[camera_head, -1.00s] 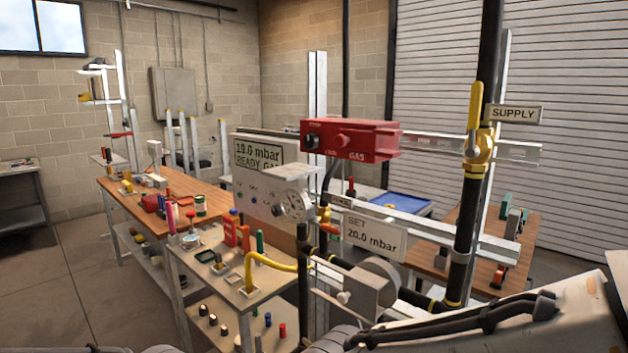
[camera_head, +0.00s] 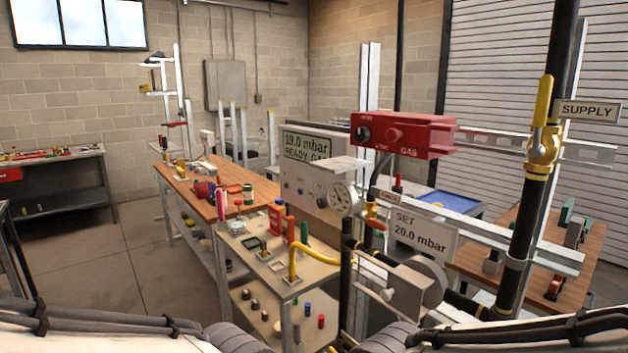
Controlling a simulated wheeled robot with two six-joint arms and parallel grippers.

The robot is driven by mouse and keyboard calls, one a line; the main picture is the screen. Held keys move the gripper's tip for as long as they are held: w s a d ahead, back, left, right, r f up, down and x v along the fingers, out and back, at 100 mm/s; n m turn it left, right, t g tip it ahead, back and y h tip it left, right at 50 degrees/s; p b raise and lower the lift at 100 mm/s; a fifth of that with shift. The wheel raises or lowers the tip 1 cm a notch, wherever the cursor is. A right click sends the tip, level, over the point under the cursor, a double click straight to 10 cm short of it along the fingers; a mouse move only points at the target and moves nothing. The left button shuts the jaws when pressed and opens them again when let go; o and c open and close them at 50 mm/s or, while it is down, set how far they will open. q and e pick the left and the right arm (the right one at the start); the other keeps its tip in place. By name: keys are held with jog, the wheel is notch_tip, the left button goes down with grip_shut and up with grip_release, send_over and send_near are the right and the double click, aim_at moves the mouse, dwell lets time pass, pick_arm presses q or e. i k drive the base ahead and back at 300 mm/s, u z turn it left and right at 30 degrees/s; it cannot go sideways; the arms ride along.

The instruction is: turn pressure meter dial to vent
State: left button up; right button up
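A red box (camera_head: 420,133) is mounted at the upper right of centre. It has a black round dial (camera_head: 363,133) at its left end and a red knob (camera_head: 395,135) near its middle. "GAS" is legible on it; the smaller lettering and the dial setting are not clear. A grey panel (camera_head: 303,186) reads "19.0 mbar READY GAS". A round white gauge (camera_head: 343,198) stands in front of it. My arms cross the bottom left and bottom right, apart from the red box. The fingertips of both grippers are not visible.
A yellow valve lever (camera_head: 544,101) sits on the black supply pipe at right. A "SET 20.0 mbar" sign (camera_head: 424,235) and grey regulator (camera_head: 409,289) are below the red box. A wooden bench (camera_head: 180,181) and small cart (camera_head: 311,271) stand left. Floor (camera_head: 110,235) is open at left.

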aim_at(322, 203)
jog(key=z, duration=0.05)
jog(key=k, duration=0.55)
jog(key=u, duration=1.15)
jog(key=i, duration=1.2)
jog(key=z, duration=0.45)
jog(key=i, duration=0.5)
jog(key=z, duration=0.65)
